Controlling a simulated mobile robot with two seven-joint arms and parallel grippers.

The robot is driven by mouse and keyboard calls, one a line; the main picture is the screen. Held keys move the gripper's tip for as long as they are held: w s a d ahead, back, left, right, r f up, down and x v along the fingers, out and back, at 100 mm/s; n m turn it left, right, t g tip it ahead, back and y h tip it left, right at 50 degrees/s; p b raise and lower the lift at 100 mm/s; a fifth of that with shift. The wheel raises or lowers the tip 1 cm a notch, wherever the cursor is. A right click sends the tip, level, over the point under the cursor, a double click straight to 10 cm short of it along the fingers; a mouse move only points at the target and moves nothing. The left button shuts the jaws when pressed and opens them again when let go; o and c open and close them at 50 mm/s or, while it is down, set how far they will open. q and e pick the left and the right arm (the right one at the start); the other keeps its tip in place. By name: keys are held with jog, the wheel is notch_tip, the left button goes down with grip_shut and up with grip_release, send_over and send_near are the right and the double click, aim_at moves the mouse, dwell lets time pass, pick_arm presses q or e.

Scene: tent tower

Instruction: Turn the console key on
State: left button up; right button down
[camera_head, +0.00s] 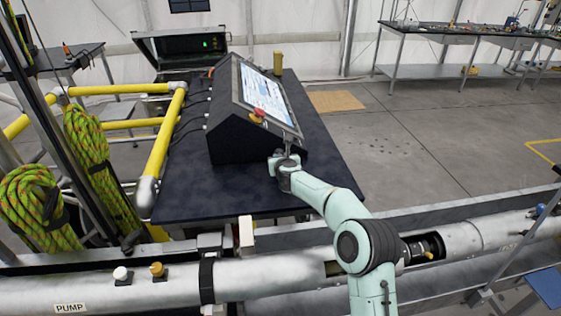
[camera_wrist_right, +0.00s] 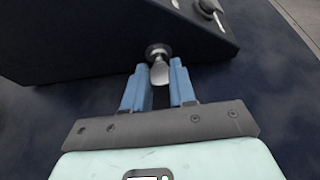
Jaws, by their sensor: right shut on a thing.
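The dark wedge-shaped console (camera_head: 228,132) stands on a dark table and carries a lit, tilted screen (camera_head: 262,95). The metal console key (camera_wrist_right: 159,72) sticks out of a round lock on the console's dark face in the right wrist view. My right gripper (camera_wrist_right: 160,72) has its blue fingers on either side of the key and is shut on it. In the head view my right gripper (camera_head: 287,157) is at the console's near right corner, where the key is hard to make out. The key's turn angle is unclear. My left gripper is not in view.
A red button (camera_head: 258,114) sits on the console's near edge. The dark table top (camera_head: 325,165) is clear right of the console. Yellow rails (camera_head: 166,135) and coiled ropes (camera_head: 40,208) stand at the left. A large grey pipe (camera_head: 265,275) runs across the front.

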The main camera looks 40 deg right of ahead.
jog(key=shift+r+m, duration=0.1)
jog(key=shift+m, duration=0.2)
jog(key=c, duration=0.9)
grip_release()
jog(key=shift+s+a+b, duration=0.1)
jog(key=shift+s+b, duration=0.15)
jog(key=shift+b, duration=0.1)
jog(key=b+v, duration=0.3)
jog(key=v, duration=0.9)
jog(key=shift+s+a+r, duration=0.1)
jog(key=shift+s+r, duration=0.05)
jog(key=shift+s, duration=0.25)
